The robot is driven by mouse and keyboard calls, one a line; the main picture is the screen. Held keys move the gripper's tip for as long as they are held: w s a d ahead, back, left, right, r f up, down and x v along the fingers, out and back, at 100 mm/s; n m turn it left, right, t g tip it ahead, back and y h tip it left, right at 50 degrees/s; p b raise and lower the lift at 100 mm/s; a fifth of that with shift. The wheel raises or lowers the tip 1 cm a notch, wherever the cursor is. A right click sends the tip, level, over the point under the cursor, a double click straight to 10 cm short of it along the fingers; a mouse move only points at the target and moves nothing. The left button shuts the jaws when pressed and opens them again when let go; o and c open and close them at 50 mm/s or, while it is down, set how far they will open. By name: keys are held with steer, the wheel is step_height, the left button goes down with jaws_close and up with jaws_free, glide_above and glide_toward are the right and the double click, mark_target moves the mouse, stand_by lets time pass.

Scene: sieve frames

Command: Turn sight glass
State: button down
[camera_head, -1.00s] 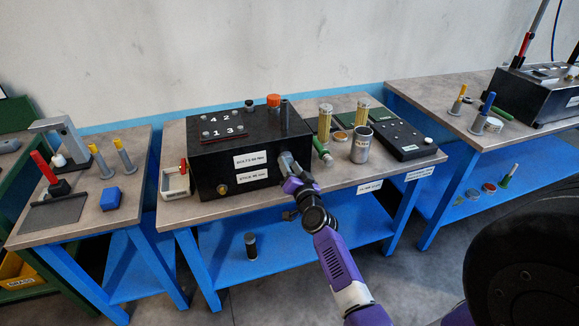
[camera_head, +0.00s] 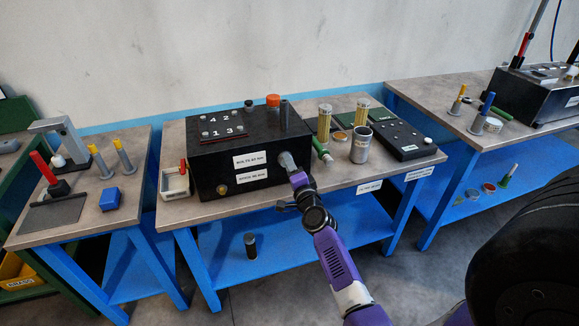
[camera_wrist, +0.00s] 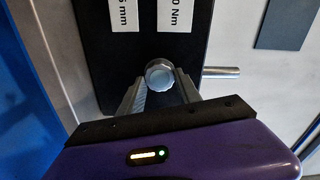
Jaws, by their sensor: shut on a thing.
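In the head view my gripper (camera_head: 291,170) covers part of the fitting. I cannot read its turned angle.
A silver rod (camera_wrist: 222,72) sticks out beside the fitting in the wrist view. A brass plug (camera_head: 222,189) is farther left on the box front.

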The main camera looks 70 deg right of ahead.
stand_by(0.3)
steer(key=c, duration=0.8)
jaws_free()
steer(key=shift+c, duration=0.2)
steer(key=p+v, duration=0.1)
steer(key=v, duration=0.7)
steer(key=shift+d, duration=0.1)
